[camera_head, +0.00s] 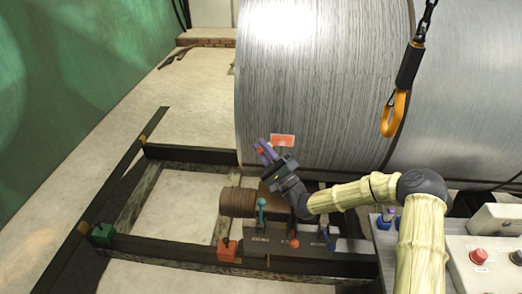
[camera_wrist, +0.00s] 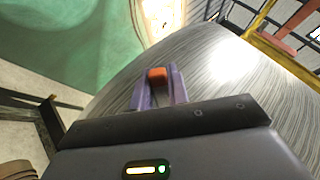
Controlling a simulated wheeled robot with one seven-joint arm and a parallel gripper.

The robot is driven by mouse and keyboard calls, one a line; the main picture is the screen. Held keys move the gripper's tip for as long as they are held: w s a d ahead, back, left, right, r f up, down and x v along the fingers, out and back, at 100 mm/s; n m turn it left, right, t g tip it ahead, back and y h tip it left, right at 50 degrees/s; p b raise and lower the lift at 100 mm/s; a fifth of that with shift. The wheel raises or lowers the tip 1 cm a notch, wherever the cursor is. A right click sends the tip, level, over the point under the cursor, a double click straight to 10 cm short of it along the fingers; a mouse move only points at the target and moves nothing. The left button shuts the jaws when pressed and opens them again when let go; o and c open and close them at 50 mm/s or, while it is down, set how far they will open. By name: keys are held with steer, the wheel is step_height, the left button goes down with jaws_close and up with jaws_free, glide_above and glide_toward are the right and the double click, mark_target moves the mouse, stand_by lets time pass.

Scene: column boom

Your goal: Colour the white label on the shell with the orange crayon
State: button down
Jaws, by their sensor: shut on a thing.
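My gripper (camera_head: 265,151) is beside the big grey metal shell (camera_head: 320,80), close to its lower left side. Its purple fingers are shut on the orange crayon (camera_wrist: 157,74), whose blunt orange end shows between the fingertips in the wrist view (camera_wrist: 160,88). The label (camera_head: 283,140) on the shell is just to the right of the fingertips in the head view. Its face looks orange-red, with a thin pale border. I cannot tell whether the crayon touches the shell. The label is not visible in the wrist view.
An orange hook (camera_head: 394,114) hangs on a chain right of my gripper. Below my arm is a lever box (camera_head: 290,240) with coloured handles. A dark steel frame (camera_head: 190,153) lies on the floor. A control panel (camera_head: 485,262) with a red button stands at lower right.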

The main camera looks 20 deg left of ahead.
steer(key=shift+s+d, duration=0.25)
steer(key=shift+s, duration=0.7)
steer(key=shift+s+d, duration=0.25)
steer(key=shift+s, duration=0.7)
steer(key=shift+s+d, duration=0.25)
steer(key=shift+s, duration=0.7)
steer(key=shift+s, duration=0.1)
steer(key=s, duration=0.2)
steer(key=shift+s+d+b, duration=0.3)
steer(key=shift+s+b, duration=0.05)
steer(key=shift+w, duration=0.1)
steer(key=shift+w+a+b, duration=0.25)
steer(key=shift+w+b, duration=0.15)
steer(key=shift+w, duration=0.75)
steer(key=shift+w+a+b, duration=0.3)
steer(key=shift+w+b, duration=0.15)
steer(key=shift+w, duration=0.65)
steer(key=shift+w+a+b, duration=0.25)
steer(key=shift+w+b, duration=0.15)
steer(key=shift+w, duration=0.75)
steer(key=shift+w+a+b, duration=0.25)
steer(key=shift+w+b, duration=0.15)
steer(key=shift+w, duration=0.4)
